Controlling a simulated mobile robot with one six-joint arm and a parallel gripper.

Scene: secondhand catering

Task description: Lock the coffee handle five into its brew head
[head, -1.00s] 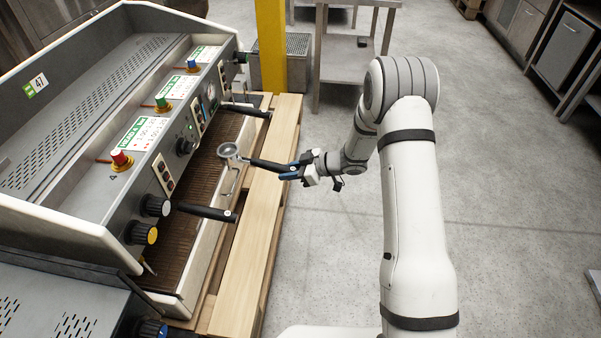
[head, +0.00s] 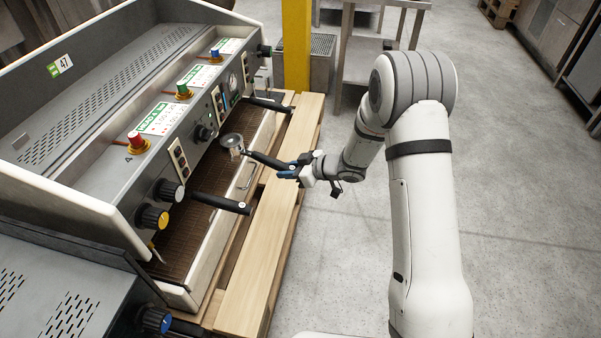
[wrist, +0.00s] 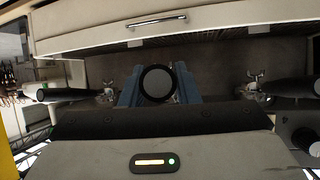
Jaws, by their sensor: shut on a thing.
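The coffee handle has a round metal basket (head: 232,141) and a black grip (head: 264,160). My gripper (head: 290,172) is shut on the grip's outer end. The basket is over the drip grate, at the machine's front between two other handles. I cannot tell whether it touches a brew head; the panel's underside is hidden in the head view. In the wrist view the round black grip end (wrist: 157,84) sits between my blue fingers. The handle's number is not readable.
The coffee machine (head: 100,110) stands on a wooden pallet (head: 262,262). Black handles stick out on the near side (head: 220,202) and far side (head: 268,104), flanking mine. A yellow post (head: 296,45) rises behind.

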